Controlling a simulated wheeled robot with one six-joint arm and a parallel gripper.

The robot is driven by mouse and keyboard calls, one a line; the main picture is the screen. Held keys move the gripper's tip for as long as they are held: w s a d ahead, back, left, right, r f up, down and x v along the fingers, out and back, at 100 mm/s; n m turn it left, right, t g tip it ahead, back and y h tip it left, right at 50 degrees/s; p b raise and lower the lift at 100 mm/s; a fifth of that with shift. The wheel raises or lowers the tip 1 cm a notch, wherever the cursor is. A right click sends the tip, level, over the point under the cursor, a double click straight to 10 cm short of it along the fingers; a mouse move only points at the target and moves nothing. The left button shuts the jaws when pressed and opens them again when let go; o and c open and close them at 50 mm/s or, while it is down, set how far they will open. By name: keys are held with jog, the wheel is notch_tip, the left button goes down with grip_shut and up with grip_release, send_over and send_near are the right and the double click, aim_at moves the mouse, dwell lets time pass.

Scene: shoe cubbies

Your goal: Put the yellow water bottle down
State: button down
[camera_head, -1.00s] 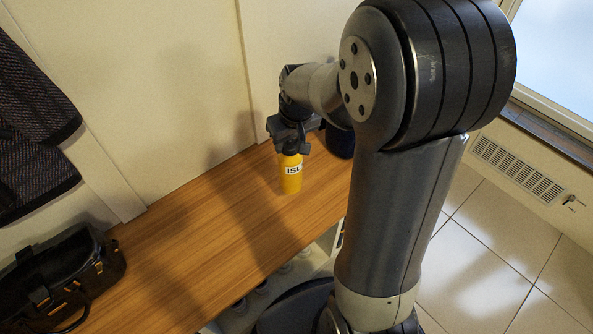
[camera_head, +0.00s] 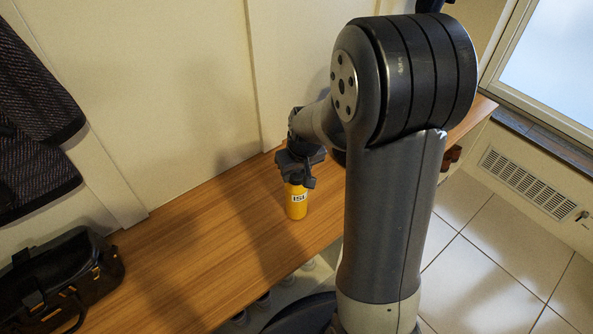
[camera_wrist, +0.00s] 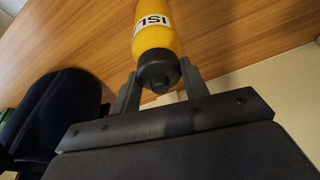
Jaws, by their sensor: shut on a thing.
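The yellow water bottle (camera_head: 297,204) is upright at the wooden bench top, with a white label and a dark cap. My gripper (camera_head: 297,180) is above it and shut on its cap end. In the wrist view the bottle (camera_wrist: 155,40) lies between the two fingers of my gripper (camera_wrist: 160,88), its black cap toward the camera. The head view does not clearly show whether the bottle's base touches the wood.
The wooden bench (camera_head: 200,235) is clear to the left of the bottle. A black bag (camera_head: 60,275) sits at its left end, below hanging dark clothing (camera_head: 35,130). A dark rounded item (camera_wrist: 55,110) shows in the wrist view. A wall stands behind.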

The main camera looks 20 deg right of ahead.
jog(key=c, duration=0.8)
grip_release()
jog(key=p+v, duration=0.3)
jog(key=v, duration=0.9)
jog(key=shift+r+p, duration=0.2)
jog(key=shift+p, duration=0.2)
jog(key=shift+o, duration=0.4)
